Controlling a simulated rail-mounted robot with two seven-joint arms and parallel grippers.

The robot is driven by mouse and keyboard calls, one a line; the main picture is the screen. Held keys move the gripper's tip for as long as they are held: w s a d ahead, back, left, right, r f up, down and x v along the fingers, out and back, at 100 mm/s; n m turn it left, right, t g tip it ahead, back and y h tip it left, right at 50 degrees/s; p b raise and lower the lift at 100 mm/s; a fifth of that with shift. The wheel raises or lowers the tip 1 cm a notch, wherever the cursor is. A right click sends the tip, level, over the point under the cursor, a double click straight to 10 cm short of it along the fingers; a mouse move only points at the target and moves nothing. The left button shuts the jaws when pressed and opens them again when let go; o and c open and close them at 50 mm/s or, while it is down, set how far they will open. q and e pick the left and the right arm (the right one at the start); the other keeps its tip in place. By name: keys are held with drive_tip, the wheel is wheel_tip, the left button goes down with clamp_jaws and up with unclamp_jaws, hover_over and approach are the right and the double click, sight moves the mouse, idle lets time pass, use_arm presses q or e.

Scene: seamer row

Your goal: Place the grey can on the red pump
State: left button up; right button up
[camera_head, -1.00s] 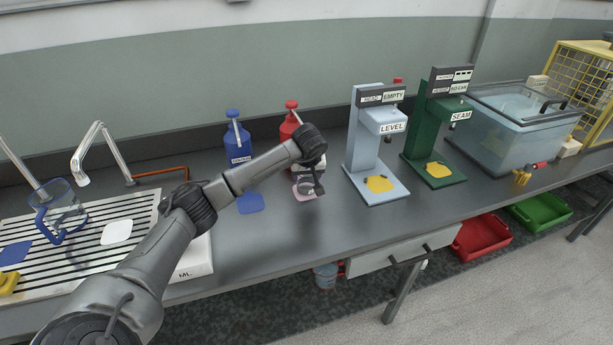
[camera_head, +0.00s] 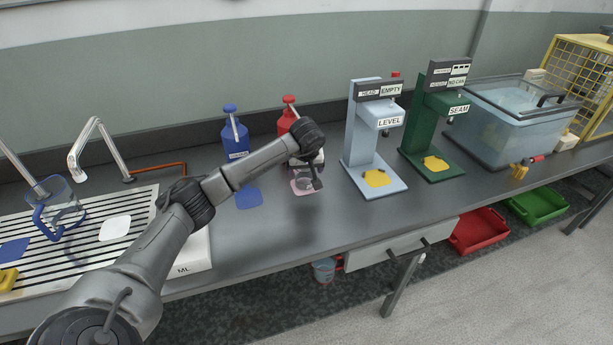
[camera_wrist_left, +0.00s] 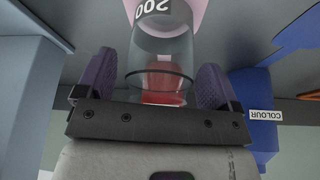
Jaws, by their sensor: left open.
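The can (camera_head: 304,183) looks like a clear grey cylinder and stands on the pink pad (camera_head: 294,190) in front of the red pump (camera_head: 286,123). My left gripper (camera_head: 317,182) is at the can, in front of the red pump, and partly covers both. In the left wrist view the can (camera_wrist_left: 160,62) shows between the two dark purple fingers of my open left gripper (camera_wrist_left: 155,85), with gaps on both sides. A red shape shows through the can. The pink pad (camera_wrist_left: 187,14) carries the label 200. My right gripper is not in view.
The blue pump (camera_head: 235,135) with its blue pad (camera_head: 249,198) stands just left. The light blue LEVEL machine (camera_head: 362,140) and the green SEAM machine (camera_head: 425,130) stand to the right. A striped drain board (camera_head: 135,205) with a glass jug (camera_head: 62,212) is at the left.

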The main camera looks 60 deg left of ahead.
use_arm(q)
drive_tip(key=p+v, duration=0.1)
drive_tip(key=v, duration=0.2)
drive_tip(key=shift+w, duration=0.1)
drive_tip(key=s+d+p, duration=0.3)
drive_tip(key=s+d, duration=0.2)
drive_tip(key=d, duration=0.6)
